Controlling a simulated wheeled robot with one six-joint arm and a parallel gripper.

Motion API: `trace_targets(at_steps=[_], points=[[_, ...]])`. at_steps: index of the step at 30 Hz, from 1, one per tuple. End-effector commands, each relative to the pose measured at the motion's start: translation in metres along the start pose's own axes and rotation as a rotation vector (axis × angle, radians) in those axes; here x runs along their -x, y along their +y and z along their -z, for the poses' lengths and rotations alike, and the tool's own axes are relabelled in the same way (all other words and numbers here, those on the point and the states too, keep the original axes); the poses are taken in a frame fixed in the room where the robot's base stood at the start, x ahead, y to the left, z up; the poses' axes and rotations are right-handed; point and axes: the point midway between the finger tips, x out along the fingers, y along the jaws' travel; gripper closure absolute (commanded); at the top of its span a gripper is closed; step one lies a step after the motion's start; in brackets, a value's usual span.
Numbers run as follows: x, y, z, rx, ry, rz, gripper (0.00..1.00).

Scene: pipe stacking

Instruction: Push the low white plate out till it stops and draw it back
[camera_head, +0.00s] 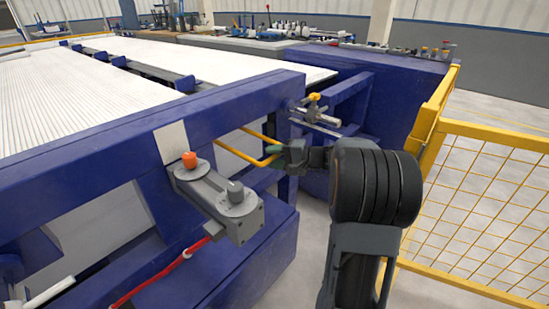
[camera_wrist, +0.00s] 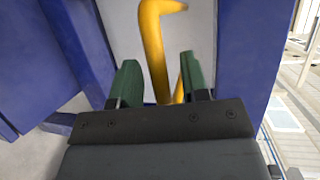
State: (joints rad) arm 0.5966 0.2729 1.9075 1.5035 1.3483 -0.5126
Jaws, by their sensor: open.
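My gripper (camera_head: 275,151) is at the right end of the blue machine frame, at a bent yellow bar (camera_head: 242,158). In the wrist view my gripper (camera_wrist: 160,88) has its two green fingers apart, with the yellow bar (camera_wrist: 153,45) between them. The bar is not clamped; I cannot tell whether a finger touches it. A pale, whitish surface (camera_wrist: 207,32) lies behind the bar, between blue parts. I cannot tell whether it is the low white plate. A whitish panel (camera_head: 105,228) shows low under the front blue beam, mostly hidden by the frame.
A grey unit with an orange-red knob (camera_head: 190,160) sticks out from the blue beam (camera_head: 100,160). A yellow mesh fence (camera_head: 485,190) stands close on the right. A yellow-handled valve (camera_head: 314,108) sits behind my gripper. White pipes (camera_head: 60,95) lie on top.

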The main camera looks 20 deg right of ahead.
Motion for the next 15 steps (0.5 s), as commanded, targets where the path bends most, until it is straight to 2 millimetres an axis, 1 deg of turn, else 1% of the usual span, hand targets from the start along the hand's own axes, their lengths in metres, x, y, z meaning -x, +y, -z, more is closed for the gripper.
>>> trace_targets(at_steps=[1, 2, 13, 15], points=[[0.0001, 0.0, 0.0, 0.0, 0.0, 0.0, 0.61], [0.0001, 0.0, 0.0, 0.0, 0.0, 0.0, 0.63], [0.0003, -0.0001, 0.0, 0.0, 0.0, 0.0, 0.99], [0.0003, -0.0001, 0.0, 0.0, 0.0, 0.0, 1.0]])
